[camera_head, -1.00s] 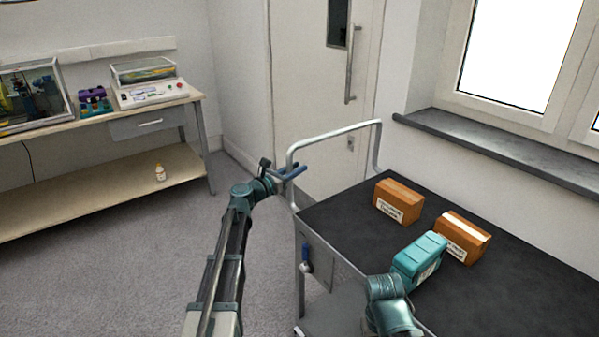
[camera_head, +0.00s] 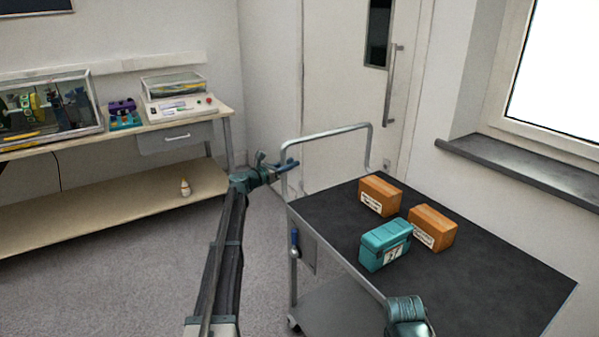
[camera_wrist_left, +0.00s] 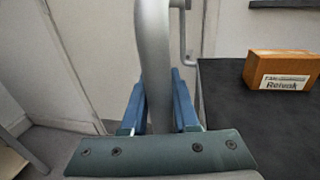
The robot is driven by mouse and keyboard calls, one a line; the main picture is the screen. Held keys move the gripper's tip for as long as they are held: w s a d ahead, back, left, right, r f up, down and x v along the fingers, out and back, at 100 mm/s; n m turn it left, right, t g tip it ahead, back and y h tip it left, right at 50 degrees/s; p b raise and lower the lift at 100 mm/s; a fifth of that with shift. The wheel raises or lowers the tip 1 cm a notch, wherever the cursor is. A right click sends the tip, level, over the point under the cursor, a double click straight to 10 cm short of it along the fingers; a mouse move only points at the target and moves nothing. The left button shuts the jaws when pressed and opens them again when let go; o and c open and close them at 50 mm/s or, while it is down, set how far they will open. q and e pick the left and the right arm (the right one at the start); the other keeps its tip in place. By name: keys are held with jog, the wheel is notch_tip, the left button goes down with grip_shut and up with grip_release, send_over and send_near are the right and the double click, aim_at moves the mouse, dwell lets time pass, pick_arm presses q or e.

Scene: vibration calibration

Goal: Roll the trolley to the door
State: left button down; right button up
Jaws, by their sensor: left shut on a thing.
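The trolley (camera_head: 470,285) has a black top, a lower shelf and a pale metal push handle (camera_head: 335,131) at its far left end. My left gripper (camera_head: 290,165) is at the handle's left upright. In the left wrist view its blue fingers (camera_wrist_left: 160,105) are shut on both sides of the handle tube (camera_wrist_left: 154,60). The pale door (camera_head: 340,100), with a dark window and a long vertical pull (camera_head: 392,85), stands behind the handle. Part of my right arm shows at the bottom, but its gripper does not.
Two brown boxes (camera_head: 380,196) (camera_head: 433,228) and a teal case (camera_head: 385,244) ride on the trolley top. A workbench (camera_head: 110,210) with equipment stands at the left. A window sill (camera_head: 520,168) is close on the right. Grey floor is clear between bench and trolley.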

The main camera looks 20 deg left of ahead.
pick_arm(q)
jog(key=shift+w+a, duration=0.75)
jog(key=shift+a, duration=0.25)
jog(key=shift+w+a, duration=0.7)
jog(key=shift+a, duration=0.25)
jog(key=c, duration=0.7)
grip_release()
jog(key=v, duration=1.3)
jog(key=shift+s+a, duration=0.15)
jog(key=shift+s, duration=0.2)
